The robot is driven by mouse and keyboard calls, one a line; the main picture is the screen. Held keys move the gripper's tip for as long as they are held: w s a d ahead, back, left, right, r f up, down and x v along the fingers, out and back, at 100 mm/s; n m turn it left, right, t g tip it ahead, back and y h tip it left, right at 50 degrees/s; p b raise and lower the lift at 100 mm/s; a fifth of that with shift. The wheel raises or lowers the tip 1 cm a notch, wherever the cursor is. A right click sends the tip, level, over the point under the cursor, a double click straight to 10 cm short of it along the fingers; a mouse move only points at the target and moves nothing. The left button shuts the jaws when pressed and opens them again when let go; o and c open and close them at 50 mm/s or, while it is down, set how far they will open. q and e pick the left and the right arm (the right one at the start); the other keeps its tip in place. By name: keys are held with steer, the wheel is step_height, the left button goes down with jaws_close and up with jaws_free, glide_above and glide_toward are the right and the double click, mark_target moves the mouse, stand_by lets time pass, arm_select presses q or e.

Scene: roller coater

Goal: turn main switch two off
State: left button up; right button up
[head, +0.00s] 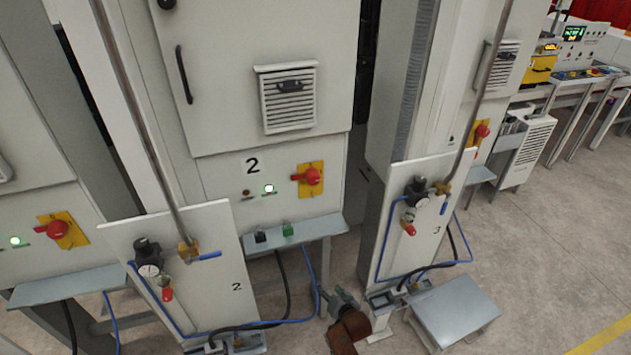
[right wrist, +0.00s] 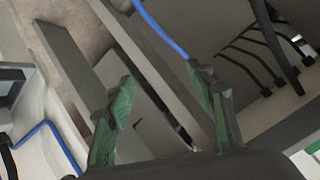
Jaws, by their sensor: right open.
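Main switch two (head: 308,178) is a red rotary knob on a yellow plate, on the cabinet panel marked "2" in the head view. Its handle looks roughly level, pointing left. A green lamp (head: 269,188) glows to its left. My right gripper (head: 332,294) is low in the head view, well below the switch and apart from it. In the right wrist view its two green-padded fingers (right wrist: 160,92) are spread with nothing between them. The switch does not show in the right wrist view. My left gripper is not in view.
Panel 2 (head: 213,248) with gauge and hoses stands at front left, panel 3 (head: 436,200) at right. Similar red switches sit left (head: 57,229) and right (head: 482,131).

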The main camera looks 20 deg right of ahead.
steer(key=w+r+t, duration=0.1)
steer(key=w+r, duration=0.1)
steer(key=r, duration=0.4)
steer(key=w+r+m+t+p, duration=0.1)
steer(key=w+r, duration=0.1)
steer(key=r, duration=0.5)
steer(key=w+a+r+m, duration=0.1)
steer(key=w+r, duration=0.1)
steer(key=r, duration=0.5)
steer(key=shift+r+t+p, duration=0.1)
steer(key=shift+t+p, duration=0.3)
steer(key=m+t+p, duration=0.2)
steer(key=m+t, duration=0.1)
glide_toward(315, 181)
steer(key=w, duration=1)
steer(key=shift+w+a, duration=0.2)
steer(key=shift+a, duration=0.1)
steer(key=c, duration=1.2)
